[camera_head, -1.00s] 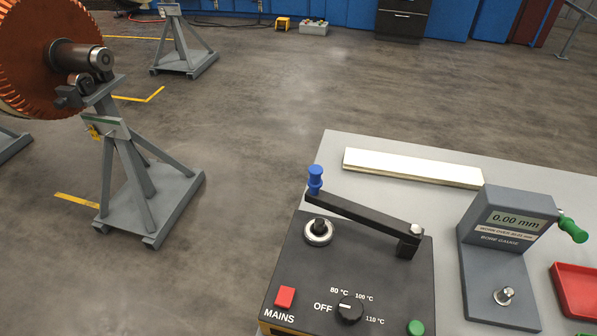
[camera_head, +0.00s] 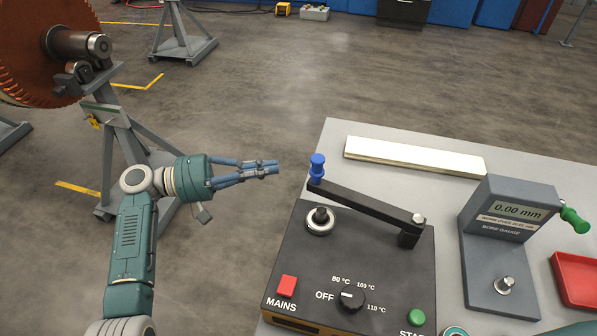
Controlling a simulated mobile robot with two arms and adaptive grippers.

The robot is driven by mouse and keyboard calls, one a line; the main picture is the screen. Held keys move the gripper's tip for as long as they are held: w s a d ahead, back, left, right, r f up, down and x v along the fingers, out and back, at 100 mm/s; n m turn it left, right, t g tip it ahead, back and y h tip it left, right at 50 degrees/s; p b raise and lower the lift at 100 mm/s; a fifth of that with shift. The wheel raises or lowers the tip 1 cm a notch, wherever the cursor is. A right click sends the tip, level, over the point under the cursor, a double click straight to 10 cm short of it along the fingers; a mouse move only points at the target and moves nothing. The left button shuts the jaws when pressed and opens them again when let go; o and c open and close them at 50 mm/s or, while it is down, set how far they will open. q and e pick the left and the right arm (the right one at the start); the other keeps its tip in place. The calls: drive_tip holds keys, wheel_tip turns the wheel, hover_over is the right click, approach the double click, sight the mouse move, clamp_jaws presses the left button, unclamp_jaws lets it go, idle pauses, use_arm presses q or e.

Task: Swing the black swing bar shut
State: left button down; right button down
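The black swing bar (camera_head: 365,202) runs from a pivot post (camera_head: 409,236) at the right of the black heater box (camera_head: 365,268) to the upper left. A blue knob (camera_head: 317,168) stands upright on its free end. The bar passes behind the short metal post with a pale ring (camera_head: 320,222), not over it. My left gripper (camera_head: 277,167) is left of the blue knob, apart from it, pointing right. Its fingertips are together with nothing between them. My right gripper is not in view.
The box has a red MAINS switch (camera_head: 287,286), a dial (camera_head: 351,298) and a green button (camera_head: 416,316). A pale bar (camera_head: 413,157), bore gauge (camera_head: 508,225) and red tray (camera_head: 577,280) are on the table (camera_head: 455,200). A rotor stand (camera_head: 128,150) is left, behind my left arm.

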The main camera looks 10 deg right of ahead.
use_arm(q)
drive_tip(key=d+p, duration=0.4)
drive_tip(key=d, duration=0.7)
drive_tip(key=s+a+p, duration=0.2)
drive_tip(key=a, duration=0.1)
drive_tip(key=shift+s+a+r, duration=0.1)
drive_tip(key=shift+s+a, duration=0.1)
drive_tip(key=shift+s, duration=0.2)
